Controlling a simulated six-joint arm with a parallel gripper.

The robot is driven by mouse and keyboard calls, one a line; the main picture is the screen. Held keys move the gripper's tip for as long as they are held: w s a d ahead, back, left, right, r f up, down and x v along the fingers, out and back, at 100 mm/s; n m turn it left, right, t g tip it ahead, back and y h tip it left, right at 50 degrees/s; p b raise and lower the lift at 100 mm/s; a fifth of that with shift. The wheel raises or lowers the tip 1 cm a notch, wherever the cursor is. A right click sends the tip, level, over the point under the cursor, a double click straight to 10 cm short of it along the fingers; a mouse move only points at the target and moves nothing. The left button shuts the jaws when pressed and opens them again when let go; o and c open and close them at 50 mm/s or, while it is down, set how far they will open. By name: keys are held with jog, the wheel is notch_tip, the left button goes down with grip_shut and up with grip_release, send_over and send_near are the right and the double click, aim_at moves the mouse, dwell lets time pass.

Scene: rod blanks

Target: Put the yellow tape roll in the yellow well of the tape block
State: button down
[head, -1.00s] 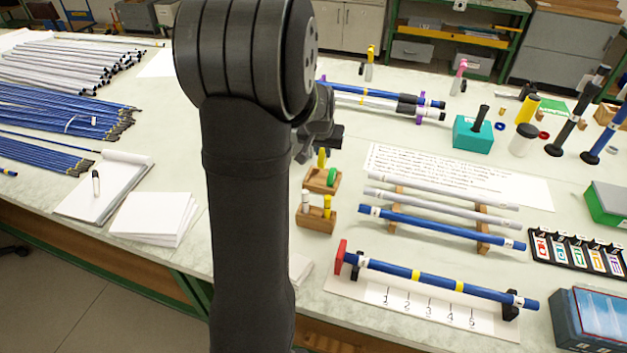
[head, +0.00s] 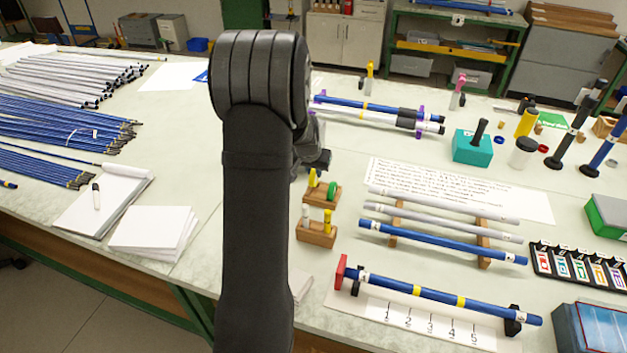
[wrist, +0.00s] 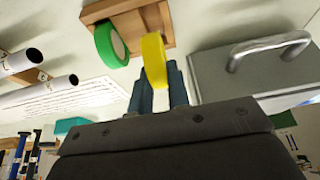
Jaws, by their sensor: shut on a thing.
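The yellow tape roll (wrist: 154,58) is upright between the fingers of my gripper (wrist: 160,78), which is shut on it. In the head view the yellow roll (head: 312,178) shows just below my dark gripper (head: 318,160), at the left part of the wooden tape block (head: 324,201). The green tape roll (head: 331,190) stands in the block to its right. In the wrist view the green roll (wrist: 112,45) is left of the yellow roll and the block (wrist: 160,30) is behind. The yellow well is not visible, and I cannot tell whether the roll touches the block.
A second wooden block (head: 316,238) with a white and a yellow piece stands in front of the tape block. Rods on a wooden rack (head: 483,250) lie to the right. In the wrist view a grey box with a handle (wrist: 268,48) is close on the right.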

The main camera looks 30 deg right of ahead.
aim_at(314, 180)
jog(key=shift+w+f, duration=0.1)
jog(key=shift+f, duration=1.95)
jog(key=shift+f, duration=0.15)
jog(key=c, duration=1.4)
grip_release()
jog(key=shift+o, duration=0.2)
jog(key=v, duration=1.2)
